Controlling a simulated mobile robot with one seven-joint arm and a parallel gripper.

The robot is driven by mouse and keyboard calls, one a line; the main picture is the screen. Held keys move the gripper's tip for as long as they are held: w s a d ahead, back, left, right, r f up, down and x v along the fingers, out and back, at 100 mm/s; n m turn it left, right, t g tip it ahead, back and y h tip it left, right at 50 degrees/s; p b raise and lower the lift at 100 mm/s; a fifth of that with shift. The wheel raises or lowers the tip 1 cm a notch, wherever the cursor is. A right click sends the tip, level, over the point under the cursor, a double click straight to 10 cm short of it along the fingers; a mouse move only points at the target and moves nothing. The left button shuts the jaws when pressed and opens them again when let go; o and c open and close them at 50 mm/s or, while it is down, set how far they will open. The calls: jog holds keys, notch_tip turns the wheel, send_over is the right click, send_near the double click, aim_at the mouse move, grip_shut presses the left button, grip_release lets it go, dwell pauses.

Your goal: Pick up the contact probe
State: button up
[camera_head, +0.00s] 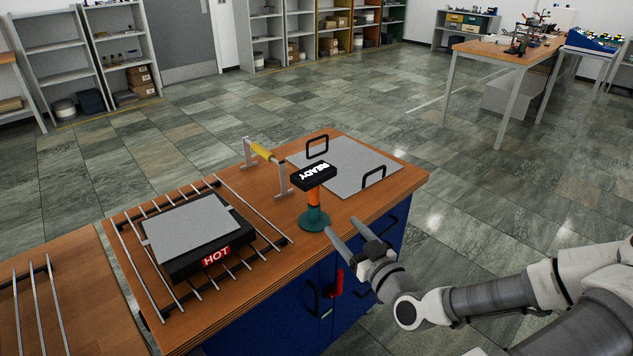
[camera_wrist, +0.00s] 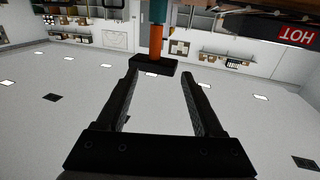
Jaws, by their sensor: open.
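The likely contact probe (camera_head: 314,196) stands upright on the wooden bench, with a green round base, an orange stem and a black head marked READY. In the wrist view it appears upside down, its orange stem (camera_wrist: 156,42) and black head beyond the fingertips. My gripper (camera_head: 345,224) is open and empty at the bench's front edge, just right of the probe's base. In the wrist view the fingers (camera_wrist: 160,76) are spread apart, with the black head seen across the gap between their tips. I see no contact with the probe.
A hot plate marked HOT (camera_head: 190,235) sits on a rod rack (camera_head: 132,256) left of the probe. A yellow-handled bar on posts (camera_head: 262,152) stands behind it. A grey plate with black handles (camera_head: 345,166) lies at the right. A blue cabinet (camera_head: 300,312) is below.

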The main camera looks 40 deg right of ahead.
jog(key=b, duration=0.2)
send_near(317, 191)
jog(key=w, duration=0.5)
jog(key=shift+w+r, duration=0.1)
jog(key=shift+w, duration=0.2)
jog(key=shift+w+d, duration=0.3)
jog(key=shift+w, duration=0.65)
jog(key=shift+w+d, duration=0.3)
jog(key=shift+w, duration=0.65)
jog(key=shift+w+d, duration=0.35)
jog(key=shift+w, duration=0.55)
grip_shut()
